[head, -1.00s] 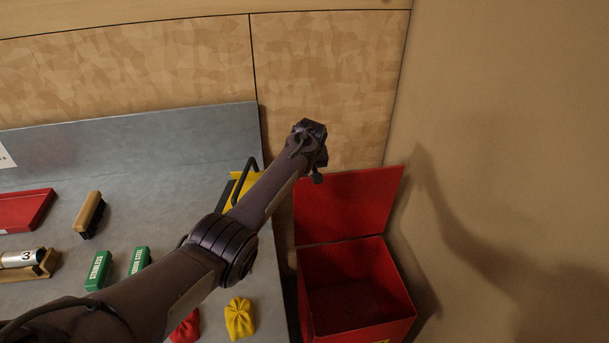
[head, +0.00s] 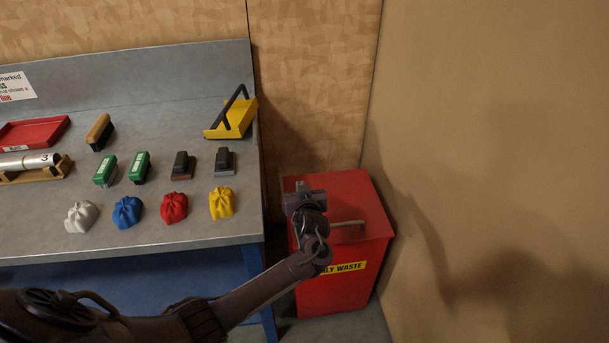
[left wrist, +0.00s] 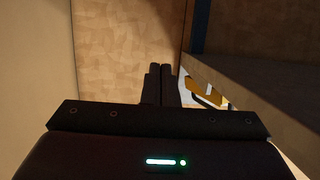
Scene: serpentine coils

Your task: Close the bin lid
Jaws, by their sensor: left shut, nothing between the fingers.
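The red waste bin (head: 333,288) stands on the floor at the right end of the workbench, with a yellow label on its front. Its red lid (head: 352,193) lies flat over the top, down and closed as far as I can see, with a handle (head: 349,229) at its front edge. My left gripper (head: 303,192) is over the left part of the lid in the head view and hides some of it. I cannot tell whether it touches the lid. In the left wrist view its two fingers (left wrist: 159,84) are together and empty. My right gripper is in neither view.
The grey workbench (head: 60,240) is left of the bin. It holds a yellow carrier (head: 233,118), colored cloth bundles, brushes and a red tray (head: 35,132). A bare wall (head: 500,120) stands close on the bin's right.

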